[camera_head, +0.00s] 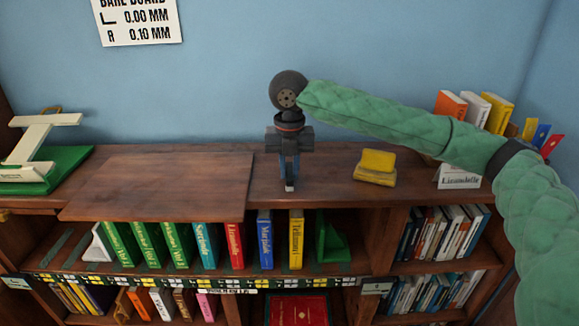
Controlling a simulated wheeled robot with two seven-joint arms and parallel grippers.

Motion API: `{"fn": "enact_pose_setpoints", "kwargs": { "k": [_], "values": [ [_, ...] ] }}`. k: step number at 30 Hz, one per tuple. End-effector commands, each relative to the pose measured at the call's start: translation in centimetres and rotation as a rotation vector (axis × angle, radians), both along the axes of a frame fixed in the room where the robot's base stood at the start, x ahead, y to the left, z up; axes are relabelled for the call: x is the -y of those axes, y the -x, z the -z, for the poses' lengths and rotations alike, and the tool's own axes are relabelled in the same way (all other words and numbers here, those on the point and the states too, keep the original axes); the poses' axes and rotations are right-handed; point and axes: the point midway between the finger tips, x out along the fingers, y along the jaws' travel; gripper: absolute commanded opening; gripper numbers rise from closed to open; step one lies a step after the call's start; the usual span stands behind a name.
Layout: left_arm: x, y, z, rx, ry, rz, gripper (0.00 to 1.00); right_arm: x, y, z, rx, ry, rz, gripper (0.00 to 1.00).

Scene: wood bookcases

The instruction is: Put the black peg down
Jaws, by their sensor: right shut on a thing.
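My right gripper (289,184) points straight down over the bookcase top, right of a flat wooden board. Its narrow blue fingers are shut on a small dark thing, taken to be the black peg, which the fingers mostly hide. The fingertips are close to the wooden top (330,194) near its front edge. I cannot tell whether the peg touches the wood. My left gripper is not in view.
The wooden board (160,185) juts past the front edge. Yellow blocks (375,167) lie to the right. A cream stand on a green base (50,168) is far left. Upright books (478,110) stand back right. A sign (138,22) hangs on the wall.

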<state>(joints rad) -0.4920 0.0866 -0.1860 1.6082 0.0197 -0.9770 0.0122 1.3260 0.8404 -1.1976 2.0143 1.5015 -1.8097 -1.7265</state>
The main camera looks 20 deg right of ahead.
Motion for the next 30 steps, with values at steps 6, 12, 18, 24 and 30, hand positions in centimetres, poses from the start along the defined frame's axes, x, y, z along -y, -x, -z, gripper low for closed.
{"fn": "enact_pose_setpoints", "kwargs": {
  "k": [6, 12, 18, 24, 30],
  "values": [
    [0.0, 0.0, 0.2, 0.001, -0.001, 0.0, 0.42, 0.0, 0.0, 0.2, -0.001, 0.0, 0.0, 0.0],
    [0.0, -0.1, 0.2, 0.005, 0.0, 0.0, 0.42, 0.0, 0.0, 0.3, 0.0, 0.0, 0.0, 0.39],
    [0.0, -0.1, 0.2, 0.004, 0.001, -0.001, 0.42, 0.0, 0.0, 0.2, 0.0, 0.0, 0.0, 0.39],
    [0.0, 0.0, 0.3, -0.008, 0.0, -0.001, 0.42, 0.0, 0.0, -0.8, 0.001, 0.0, 0.0, 0.39],
    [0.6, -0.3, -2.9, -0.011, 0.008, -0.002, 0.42, -0.1, -0.1, -4.3, 0.002, -0.001, -0.001, 0.39]
  ]
}}
